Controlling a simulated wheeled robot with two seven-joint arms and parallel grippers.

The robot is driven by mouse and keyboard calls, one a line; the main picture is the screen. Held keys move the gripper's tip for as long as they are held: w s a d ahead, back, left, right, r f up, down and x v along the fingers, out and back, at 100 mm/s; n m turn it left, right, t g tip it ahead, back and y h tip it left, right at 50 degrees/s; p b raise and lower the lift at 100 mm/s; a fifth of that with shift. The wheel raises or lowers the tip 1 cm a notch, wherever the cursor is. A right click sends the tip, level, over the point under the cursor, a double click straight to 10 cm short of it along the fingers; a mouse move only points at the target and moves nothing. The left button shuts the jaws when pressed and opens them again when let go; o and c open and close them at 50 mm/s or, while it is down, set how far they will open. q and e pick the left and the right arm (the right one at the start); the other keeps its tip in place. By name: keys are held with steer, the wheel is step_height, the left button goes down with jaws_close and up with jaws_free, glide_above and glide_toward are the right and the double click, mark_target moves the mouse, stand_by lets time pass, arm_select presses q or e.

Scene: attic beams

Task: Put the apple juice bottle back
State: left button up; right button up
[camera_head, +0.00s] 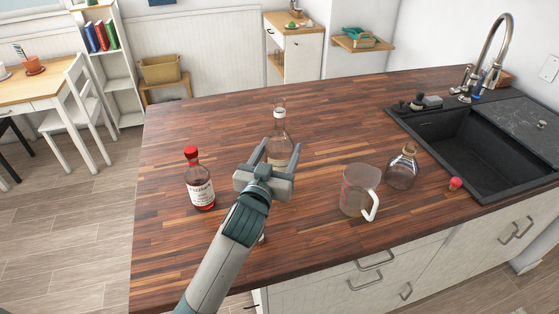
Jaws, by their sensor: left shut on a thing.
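A tall glass bottle (278,125) with a clear neck and brownish lower part stands upright on the wooden counter in the head view. My left gripper (280,150) is shut on this bottle, with one finger on each side of its lower body. The palm hides the bottle's base, and I cannot read its label. To the left, a bottle with a red cap, dark red contents and a white label (200,180) stands apart from the gripper. I cannot tell from lettering which bottle is the apple juice. My right gripper is not in view.
A glass jug (357,190), a round corked flask (402,170) and a small red-topped item (455,184) stand right of the gripper. A black sink (470,150) with a faucet (490,55) is at far right. The counter (210,115) is clear at back left.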

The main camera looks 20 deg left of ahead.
arm_select(q)
steer(key=shift+f+b, duration=0.75)
steer(key=shift+f, duration=0.35)
steer(key=shift+f, duration=0.1)
steer(key=o, duration=1.7)
steer(key=shift+c, duration=0.2)
